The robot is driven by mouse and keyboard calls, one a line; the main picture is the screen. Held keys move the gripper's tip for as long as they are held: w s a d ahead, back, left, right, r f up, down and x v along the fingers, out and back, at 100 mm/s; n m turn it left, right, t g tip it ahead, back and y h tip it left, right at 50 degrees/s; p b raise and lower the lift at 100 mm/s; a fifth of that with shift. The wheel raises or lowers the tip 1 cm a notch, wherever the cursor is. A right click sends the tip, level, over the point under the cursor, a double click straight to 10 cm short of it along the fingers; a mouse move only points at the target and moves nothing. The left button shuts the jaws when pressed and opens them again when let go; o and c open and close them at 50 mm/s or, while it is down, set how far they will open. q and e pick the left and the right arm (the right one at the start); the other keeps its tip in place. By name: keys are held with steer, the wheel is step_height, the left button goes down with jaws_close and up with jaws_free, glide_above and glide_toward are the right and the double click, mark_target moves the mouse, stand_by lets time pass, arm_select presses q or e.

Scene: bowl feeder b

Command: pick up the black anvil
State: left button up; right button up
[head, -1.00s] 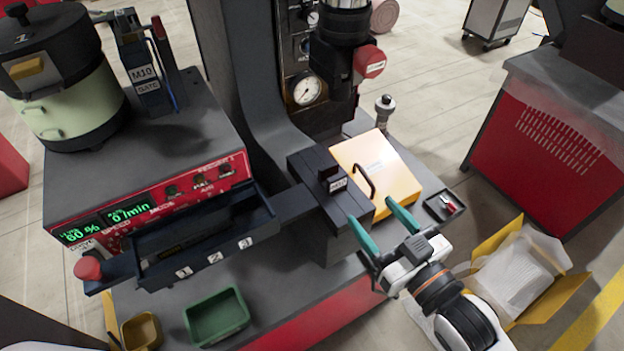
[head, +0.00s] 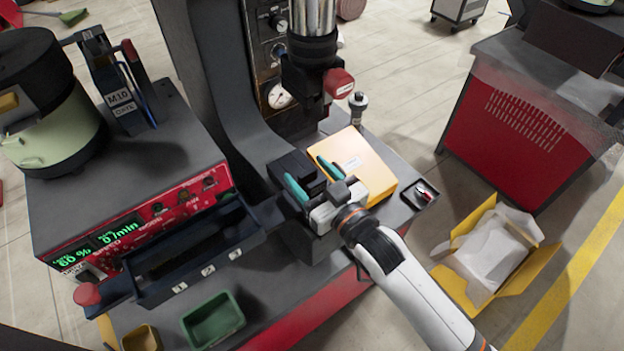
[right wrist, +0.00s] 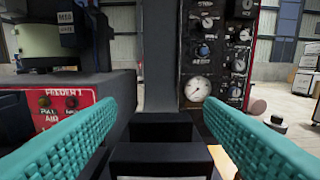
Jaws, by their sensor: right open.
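The black anvil (head: 292,164) is a dark stepped block on the grey bench, beside the yellow box. In the head view my right gripper and wrist cover much of it. My right gripper (head: 304,168) is open, its two teal fingers over the anvil, one toward each side. In the right wrist view the anvil (right wrist: 160,155) shows low between the two fingers (right wrist: 160,105), with a dark step in front and another behind. I cannot tell whether the fingers touch it. My left gripper is not in view.
The yellow box (head: 362,165) stands close at the anvil's right. A press column (head: 225,90) and its head (head: 312,70) rise behind. A dark feeder chute (head: 195,250) lies to the left. A small black tray (head: 420,195) and green bin (head: 213,320) sit on the bench.

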steer(key=shift+w+a, duration=0.1)
steer(key=shift+c, duration=0.3)
steer(key=c, duration=1.2)
steer(key=shift+c, duration=0.3)
